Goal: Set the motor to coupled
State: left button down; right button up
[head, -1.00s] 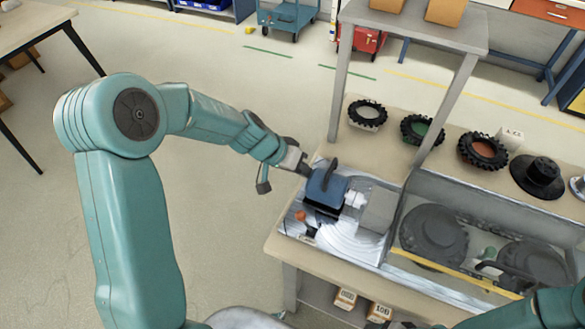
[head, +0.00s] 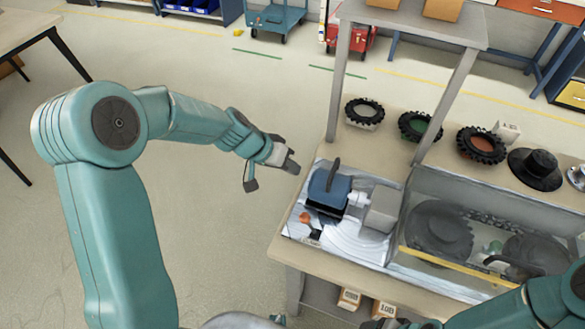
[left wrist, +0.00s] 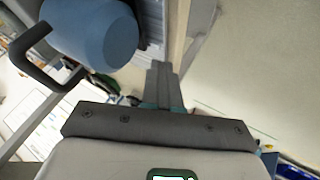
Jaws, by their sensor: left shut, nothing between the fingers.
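The blue motor (head: 328,188) with a dark upright handle (head: 333,172) sits on the metal plate (head: 296,222) at the left end of the bench. A pale coupling (head: 357,200) lies between it and a grey block (head: 382,207); I cannot tell whether they are joined. My left gripper (head: 294,167) is shut and empty, left of the motor and apart from it. In the left wrist view the shut fingers (left wrist: 162,82) point past the blue motor body (left wrist: 95,32) and its handle (left wrist: 35,55). My right arm enters at lower right; its gripper is too cut off to judge.
An orange knob (head: 305,218) sits on the plate's left side. A clear cover (head: 470,225) encloses dark wheels to the right. Shelf posts (head: 337,85) rise behind the motor. Tyres (head: 365,112) line the back of the bench. Floor left of the bench is clear.

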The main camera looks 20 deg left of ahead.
pick_arm(q)
jog(key=v, duration=1)
pick_arm(e)
jog(key=shift+a+f, duration=0.2)
jog(key=shift+f, duration=0.15)
pick_arm(q)
jog(key=shift+w+a, duration=0.1)
jog(key=shift+a, duration=0.1)
